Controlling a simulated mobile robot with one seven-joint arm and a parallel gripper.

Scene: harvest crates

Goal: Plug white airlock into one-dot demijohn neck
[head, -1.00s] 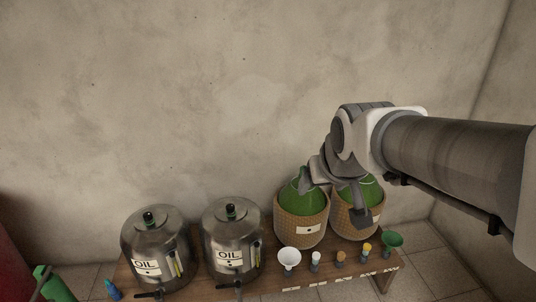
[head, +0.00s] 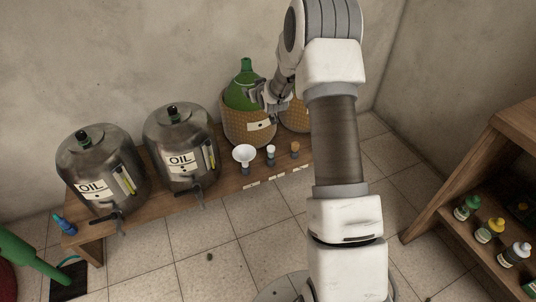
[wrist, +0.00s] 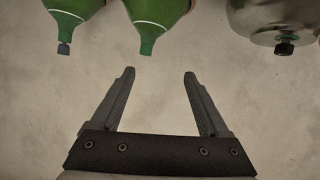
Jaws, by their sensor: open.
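The demijohn with what looks like one dot on its label (head: 233,126) is a green bottle in a wicker basket at the back of the bench. Its bare neck (head: 246,66) points up; in the wrist view that neck (wrist: 147,45) appears upside down, empty, just beyond my fingertips. A small white-topped piece, which looks like the white airlock (head: 271,150), stands upright at the bench front. My gripper (head: 262,96) is at the right side of this demijohn, above the airlock. In the wrist view my gripper (wrist: 159,72) is open with nothing between its fingers.
A second demijohn (head: 297,116) is mostly hidden behind my arm; its neck carries a grey plug (wrist: 64,48). Two steel oil cans (head: 180,145) stand left. A white funnel (head: 244,155) and a brown-topped piece (head: 295,150) flank the airlock. A shelf (head: 470,165) with bottles is right.

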